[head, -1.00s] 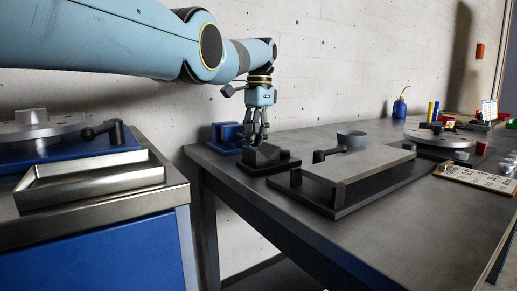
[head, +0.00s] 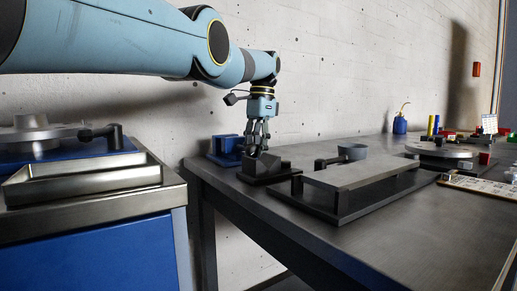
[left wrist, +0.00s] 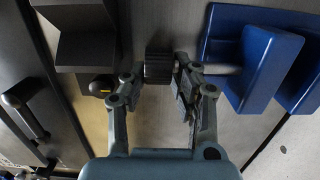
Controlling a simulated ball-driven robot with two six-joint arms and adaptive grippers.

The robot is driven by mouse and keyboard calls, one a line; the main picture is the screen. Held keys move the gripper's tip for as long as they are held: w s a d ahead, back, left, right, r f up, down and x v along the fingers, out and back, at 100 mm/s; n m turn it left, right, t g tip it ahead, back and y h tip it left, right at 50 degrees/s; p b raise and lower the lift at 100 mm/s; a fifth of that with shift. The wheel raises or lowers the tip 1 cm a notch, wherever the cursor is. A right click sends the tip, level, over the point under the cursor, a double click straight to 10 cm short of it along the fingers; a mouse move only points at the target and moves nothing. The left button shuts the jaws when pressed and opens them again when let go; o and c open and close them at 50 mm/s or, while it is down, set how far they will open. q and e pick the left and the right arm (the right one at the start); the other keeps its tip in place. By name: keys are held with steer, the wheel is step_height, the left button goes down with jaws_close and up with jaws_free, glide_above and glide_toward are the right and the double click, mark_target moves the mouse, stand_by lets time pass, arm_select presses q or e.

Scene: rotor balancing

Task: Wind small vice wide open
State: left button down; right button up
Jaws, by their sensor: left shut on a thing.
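The small blue vice (head: 226,146) stands at the far left corner of the dark table. In the left wrist view the blue vice (left wrist: 262,70) is at the upper right, with a grey spindle (left wrist: 222,70) running left from it to a dark ribbed knob (left wrist: 158,66). My left gripper (head: 257,150) points down beside the vice. In the left wrist view its fingers (left wrist: 159,82) are closed around the knob, one on each side. The vice's jaw gap is hard to judge from these views. My right gripper is not in view.
A dark angled block (head: 262,167) stands close by the gripper; a grey plate on a black stand (head: 350,170) is right of it. A metal tray (head: 80,182) lies on the blue cabinet at left. The table's front edge area is fairly clear.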

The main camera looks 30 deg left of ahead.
arm_select(q)
steer(key=c, duration=1.4)
jaws_free()
steer(key=shift+w+a+r, duration=0.1)
steer(key=shift+a+r, duration=0.15)
steer(key=shift+a, duration=0.25)
steer(key=shift+o, duration=1.4)
steer(key=shift+a+f, duration=0.2)
steer(key=shift+d+f, duration=0.1)
steer(key=shift+d, duration=0.2)
